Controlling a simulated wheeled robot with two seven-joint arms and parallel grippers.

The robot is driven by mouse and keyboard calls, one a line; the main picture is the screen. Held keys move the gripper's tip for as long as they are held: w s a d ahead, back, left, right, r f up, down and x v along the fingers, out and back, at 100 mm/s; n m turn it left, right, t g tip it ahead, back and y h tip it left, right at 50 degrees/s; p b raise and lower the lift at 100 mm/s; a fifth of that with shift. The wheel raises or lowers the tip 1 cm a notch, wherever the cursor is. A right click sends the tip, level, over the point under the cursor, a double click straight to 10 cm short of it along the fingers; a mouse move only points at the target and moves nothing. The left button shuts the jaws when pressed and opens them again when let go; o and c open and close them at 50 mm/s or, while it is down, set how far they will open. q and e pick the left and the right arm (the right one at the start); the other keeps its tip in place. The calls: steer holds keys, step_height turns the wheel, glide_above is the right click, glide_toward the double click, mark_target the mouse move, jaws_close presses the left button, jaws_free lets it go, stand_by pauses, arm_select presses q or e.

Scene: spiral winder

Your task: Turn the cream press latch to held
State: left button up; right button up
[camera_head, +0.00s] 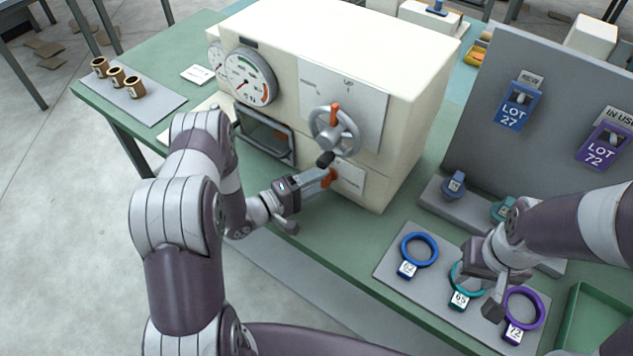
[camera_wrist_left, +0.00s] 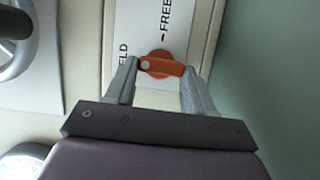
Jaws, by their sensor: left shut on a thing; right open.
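The cream press (camera_head: 340,60) stands on the green table. Its orange latch (camera_head: 330,178) is low on the front face, below the grey handwheel (camera_head: 334,131). My left gripper (camera_head: 322,174) is shut on the latch; the fingers also show in the left wrist view (camera_wrist_left: 163,75). My right gripper (camera_head: 495,290) is open above the grey mat by the rings.
Blue (camera_head: 420,249), teal (camera_head: 466,279) and purple (camera_head: 523,307) tagged rings lie on the grey mat (camera_head: 395,240). A green tray (camera_head: 590,320) is at the right. A grey board (camera_head: 560,120) with lot tags stands behind. Brown spools (camera_head: 117,76) stand at the far left.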

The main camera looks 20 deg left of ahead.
arm_select(q)
steer(key=shift+f+n, duration=0.1)
steer(key=shift+n, duration=0.2)
stand_by(0.4)
steer(key=o, duration=1)
steer(key=shift+o, duration=0.2)
steer(key=b+v, duration=0.2)
steer(key=v, duration=1.1)
steer(key=shift+f, duration=0.1)
steer(key=shift+w, duration=0.1)
